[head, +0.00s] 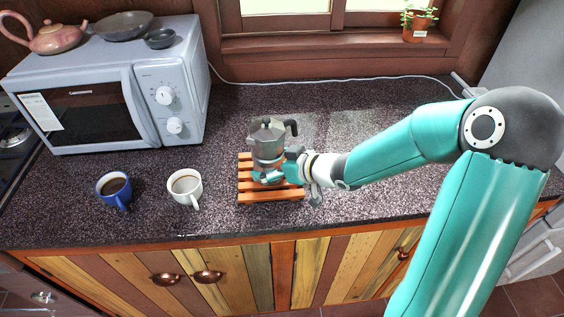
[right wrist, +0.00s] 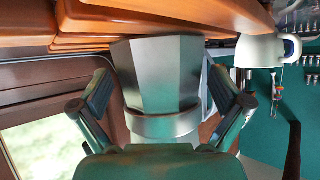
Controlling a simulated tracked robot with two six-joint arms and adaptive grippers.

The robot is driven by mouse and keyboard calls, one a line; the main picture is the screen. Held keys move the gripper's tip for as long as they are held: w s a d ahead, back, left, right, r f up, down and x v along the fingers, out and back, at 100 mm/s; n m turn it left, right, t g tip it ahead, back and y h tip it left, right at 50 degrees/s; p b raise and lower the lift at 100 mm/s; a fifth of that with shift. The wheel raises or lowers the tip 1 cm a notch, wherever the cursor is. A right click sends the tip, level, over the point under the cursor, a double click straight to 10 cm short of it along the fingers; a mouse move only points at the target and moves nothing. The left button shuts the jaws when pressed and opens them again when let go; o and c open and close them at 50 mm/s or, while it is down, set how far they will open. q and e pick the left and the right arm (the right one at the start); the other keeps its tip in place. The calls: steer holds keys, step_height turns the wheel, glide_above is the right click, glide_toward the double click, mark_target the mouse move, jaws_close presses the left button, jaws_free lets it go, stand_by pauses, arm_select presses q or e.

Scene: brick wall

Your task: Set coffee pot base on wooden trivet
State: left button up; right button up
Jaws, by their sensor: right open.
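The grey metal coffee pot (head: 268,138), with a black handle on its right, stands upright on the slatted wooden trivet (head: 270,196) on the counter. My right gripper (head: 268,175) is at the pot's lower body, coming in from the right. In the right wrist view, which is upside down, the pot's faceted base (right wrist: 158,72) meets the trivet's slats (right wrist: 100,42). My open fingers (right wrist: 160,95) are on either side of the pot, with gaps beside its base. The left gripper is out of view.
A white mug (head: 184,185) and a blue mug (head: 114,186) of coffee stand left of the trivet. A microwave (head: 110,90) is at the back left, with a teapot (head: 55,38) on top. The counter behind the trivet is clear, apart from a white cable (head: 330,79).

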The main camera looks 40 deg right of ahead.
steer(key=v, duration=1.1)
steer(key=shift+s+r, duration=0.2)
steer(key=shift+s, duration=0.2)
